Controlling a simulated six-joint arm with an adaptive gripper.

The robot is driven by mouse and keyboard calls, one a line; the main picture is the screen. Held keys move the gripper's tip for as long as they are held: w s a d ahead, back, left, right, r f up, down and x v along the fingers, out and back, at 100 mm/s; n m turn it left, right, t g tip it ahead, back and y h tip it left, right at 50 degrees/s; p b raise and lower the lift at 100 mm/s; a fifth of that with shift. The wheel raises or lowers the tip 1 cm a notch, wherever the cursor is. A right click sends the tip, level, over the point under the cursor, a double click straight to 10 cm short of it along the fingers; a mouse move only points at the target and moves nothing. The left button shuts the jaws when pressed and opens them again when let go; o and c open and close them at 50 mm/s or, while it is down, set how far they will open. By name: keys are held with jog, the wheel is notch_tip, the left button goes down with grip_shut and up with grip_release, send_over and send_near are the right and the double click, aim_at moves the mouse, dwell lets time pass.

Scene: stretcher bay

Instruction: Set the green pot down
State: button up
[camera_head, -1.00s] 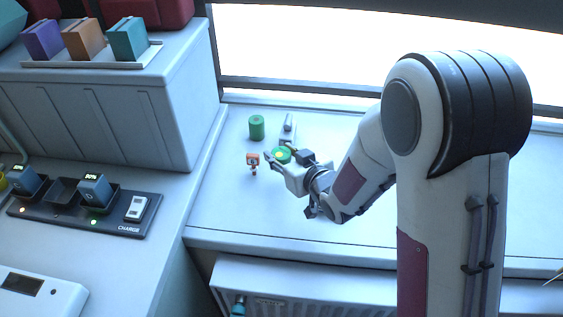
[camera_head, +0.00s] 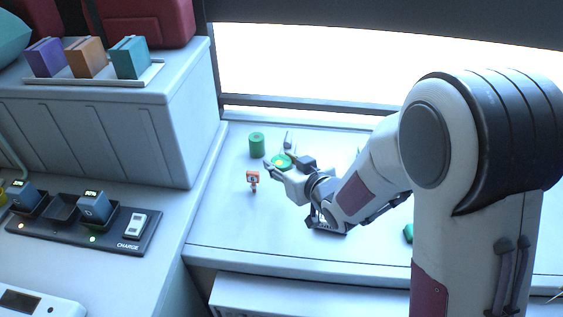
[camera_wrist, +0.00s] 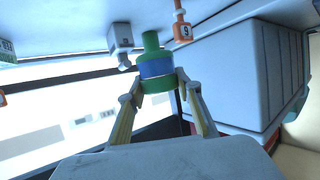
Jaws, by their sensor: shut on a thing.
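The green pot (camera_head: 281,161) is between the fingers of my gripper (camera_head: 283,164), over the far left part of the counter. A small yellow-orange spot shows on its top. In the wrist view, my gripper (camera_wrist: 159,81) is shut on the green pot (camera_wrist: 158,85), with a blue band (camera_wrist: 156,67) beyond its green near end. I cannot tell whether the pot touches the counter. A green cylinder (camera_head: 257,146) stands upright just behind and left of it, apart from it in the head view.
An orange tag (camera_head: 253,176) stands left of my gripper; it reads 9 in the wrist view (camera_wrist: 184,31). A small grey thing (camera_head: 288,142) is close behind the pot. Another green thing (camera_head: 408,233) shows beside my arm. The counter front (camera_head: 225,225) is clear.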

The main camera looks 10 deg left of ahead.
jog(key=shift+d, duration=0.15)
jog(key=w+d+m+t+h, duration=0.1)
jog(key=w+d+m+h, duration=0.15)
jog(key=d, duration=1.35)
jog(key=w+d+m+t+h, duration=0.1)
jog(key=w+d+m+h, duration=0.15)
jog(key=d, duration=1.45)
jog(key=s+d+h, duration=0.1)
jog(key=s+d, duration=0.3)
jog(key=d, duration=0.4)
jog(key=s+d, duration=0.3)
jog(key=d, duration=0.5)
jog(key=s+a+n+y, duration=0.1)
jog(key=s+n+y, duration=0.1)
jog(key=s, duration=0.4)
jog(key=shift+a+g+y, duration=0.4)
jog(key=shift+y, duration=0.2)
jog(key=shift+o, duration=0.2)
jog(key=shift+a+r+n, duration=0.2)
jog(key=shift+a+n, duration=0.1)
jog(key=shift+a, duration=0.05)
